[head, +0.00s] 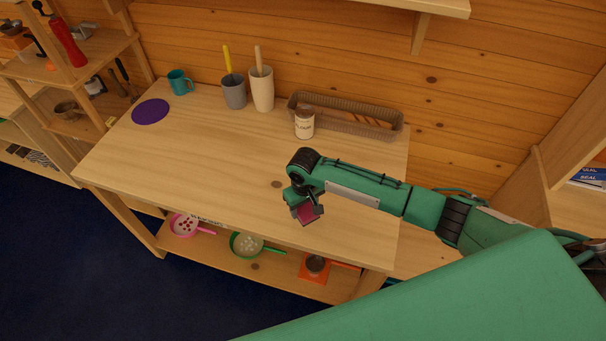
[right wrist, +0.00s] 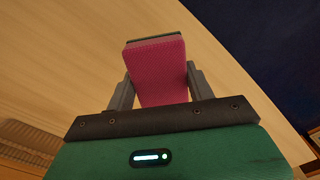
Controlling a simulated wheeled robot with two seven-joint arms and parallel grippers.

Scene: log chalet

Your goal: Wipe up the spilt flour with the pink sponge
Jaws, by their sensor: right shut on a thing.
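My right gripper (head: 305,208) is over the front right part of the wooden table (head: 180,170). It is shut on the pink sponge (head: 308,214). In the right wrist view the sponge (right wrist: 160,72) sits between the two grey fingers, pink with a dark green layer along its far edge. I cannot tell whether the sponge touches the tabletop. No spilt flour can be made out on the visible tabletop; the arm hides part of it. My left gripper is not in view.
A flour-like jar (head: 304,122) stands before a wicker basket (head: 345,118) at the back right. A grey cup (head: 234,94), a cream holder (head: 262,90), a teal mug (head: 179,82) and a purple disc (head: 150,111) are at the back left. The table's middle left is clear.

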